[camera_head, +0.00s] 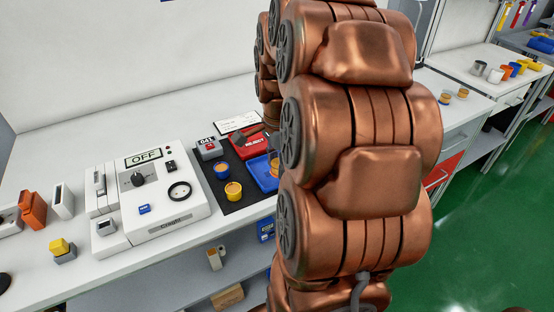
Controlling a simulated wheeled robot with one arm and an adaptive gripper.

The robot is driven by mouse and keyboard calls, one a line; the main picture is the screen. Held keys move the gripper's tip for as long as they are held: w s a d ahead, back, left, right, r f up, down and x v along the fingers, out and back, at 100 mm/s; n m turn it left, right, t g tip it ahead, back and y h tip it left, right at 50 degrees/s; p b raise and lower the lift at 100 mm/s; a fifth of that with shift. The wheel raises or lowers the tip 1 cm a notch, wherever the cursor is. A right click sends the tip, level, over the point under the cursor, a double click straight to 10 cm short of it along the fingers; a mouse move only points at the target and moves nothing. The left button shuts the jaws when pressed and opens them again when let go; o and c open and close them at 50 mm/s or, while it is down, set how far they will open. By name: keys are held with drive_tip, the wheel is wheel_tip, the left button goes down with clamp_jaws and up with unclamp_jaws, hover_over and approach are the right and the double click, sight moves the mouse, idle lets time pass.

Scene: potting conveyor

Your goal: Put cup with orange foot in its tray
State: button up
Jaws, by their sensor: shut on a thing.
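My gripper (268,138) is mostly hidden behind my own arm; only a dark part shows over the black mat. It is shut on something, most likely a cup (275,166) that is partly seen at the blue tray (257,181). My arm covers much of that cup and tray, so I cannot tell the cup's foot colour or whether it touches the tray. A blue cup (222,171) and a yellow cup (233,191) stand upright on the black mat, left of the blue tray. No orange foot shows clearly.
A red REJECT tray (258,148) lies behind the blue tray. A small grey box with a red part (209,148) stands beside it. A white machine marked OFF (150,190) fills the bench to the left. More cups (497,75) stand on the far right bench.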

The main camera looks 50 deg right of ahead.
sight(277, 159)
drive_tip(key=shift+w+d+f+p, duration=0.15)
drive_tip(key=shift+w+d+p, duration=0.05)
drive_tip(key=shift+w+d, duration=0.65)
drive_tip(key=shift+w+d+f+p, duration=0.1)
drive_tip(key=shift+w+d+p, duration=0.05)
drive_tip(key=shift+w+d, duration=0.7)
wheel_tip(277, 159, down, 2)
drive_tip(key=shift+a+f+p, duration=0.15)
drive_tip(key=shift+p, duration=0.25)
drive_tip(key=shift+f, duration=0.55)
drive_tip(key=shift+f, duration=0.1)
drive_tip(key=shift+f, duration=0.1)
drive_tip(key=o, duration=1.2)
wheel_tip(277, 159, up, 12)
drive_tip(key=b, duration=0.2)
drive_tip(key=shift+r, duration=0.2)
